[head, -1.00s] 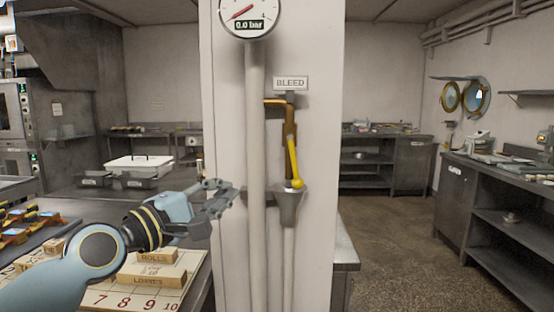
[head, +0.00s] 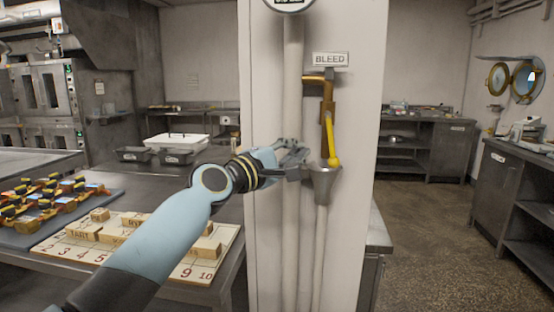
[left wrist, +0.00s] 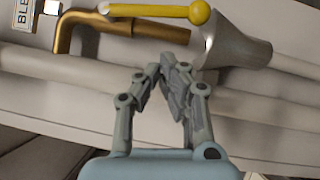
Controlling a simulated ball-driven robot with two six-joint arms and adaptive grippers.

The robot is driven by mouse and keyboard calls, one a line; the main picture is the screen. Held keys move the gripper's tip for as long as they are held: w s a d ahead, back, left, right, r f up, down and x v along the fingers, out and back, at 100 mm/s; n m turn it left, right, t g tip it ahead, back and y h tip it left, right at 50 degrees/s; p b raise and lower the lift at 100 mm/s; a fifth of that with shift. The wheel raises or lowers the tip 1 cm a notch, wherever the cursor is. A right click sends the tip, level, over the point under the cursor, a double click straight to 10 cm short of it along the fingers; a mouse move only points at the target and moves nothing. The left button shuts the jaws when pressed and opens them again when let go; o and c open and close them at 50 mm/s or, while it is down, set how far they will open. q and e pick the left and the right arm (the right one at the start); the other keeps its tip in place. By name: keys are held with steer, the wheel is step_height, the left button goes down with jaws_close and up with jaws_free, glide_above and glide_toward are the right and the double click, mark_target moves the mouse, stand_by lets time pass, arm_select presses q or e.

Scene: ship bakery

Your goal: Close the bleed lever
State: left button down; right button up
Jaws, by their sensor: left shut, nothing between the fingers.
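The bleed lever (head: 331,140) is a yellow handle with a ball end. It points down along the brass pipe (head: 327,112), below the BLEED sign (head: 331,59), and its ball hangs over the funnel (head: 322,182). In the left wrist view the yellow lever (left wrist: 150,11) lies across the top, with its ball near the funnel mouth (left wrist: 238,46). My left gripper (head: 298,153) is in front of the pipes, left of the lever's lower end. In the left wrist view its fingers (left wrist: 160,74) are together and empty, apart from the lever in the picture. My right gripper is not in view.
A pale vertical pipe (head: 292,230) runs beside the funnel's drain pipe on the white column (head: 355,120). Open floor (head: 440,240) lies to the right.

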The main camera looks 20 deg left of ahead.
mark_target(331, 140)
arm_select(q)
steer(key=shift+w+d+r+p, duration=0.15)
steer(key=shift+w+d, duration=0.1)
steer(key=shift+d, duration=0.3)
steer(key=shift+w+d+r+p, duration=0.1)
steer(key=shift+w+d, duration=0.1)
steer(key=shift+d, duration=0.35)
steer(key=shift+w+d+r+p, duration=0.15)
steer(key=shift+w+d, duration=0.1)
steer(key=shift+d, duration=0.3)
steer(key=shift+f, duration=0.1)
